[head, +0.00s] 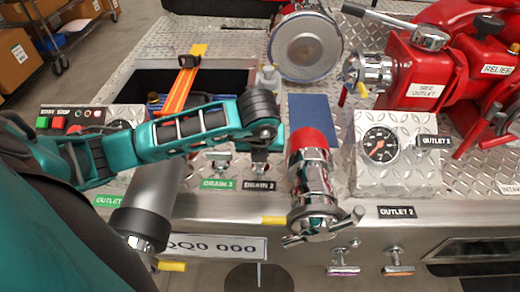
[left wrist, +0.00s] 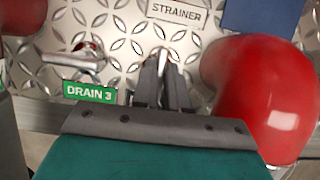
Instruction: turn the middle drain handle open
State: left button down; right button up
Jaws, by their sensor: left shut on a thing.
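The middle drain handle (left wrist: 160,60) is a small metal lever on the diamond-plate deck, above the black DRAIN 2 label (head: 259,185). My left gripper (head: 259,158) reaches down onto it from above. In the left wrist view, the two dark fingers of my left gripper (left wrist: 165,82) are closed around the handle, hiding most of it. How far it is turned is hard to tell. The DRAIN 3 handle (left wrist: 75,60) stands apart to the left, with its green DRAIN 3 label (left wrist: 90,92) below. My right gripper is not in view.
A red and chrome outlet pipe (head: 310,175) rises close to the right of the gripper. A gauge box (head: 395,155) and red valves (head: 440,75) stand farther right. An open recess (head: 150,78) with an orange strap (head: 184,80) lies behind my left arm.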

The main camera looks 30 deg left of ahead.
pick_arm(q)
jog(key=c, duration=1.2)
grip_release()
jog(key=shift+o, duration=0.2)
jog(key=p+v, duration=0.3)
jog(key=v, duration=1)
jog(key=shift+a+f, duration=0.1)
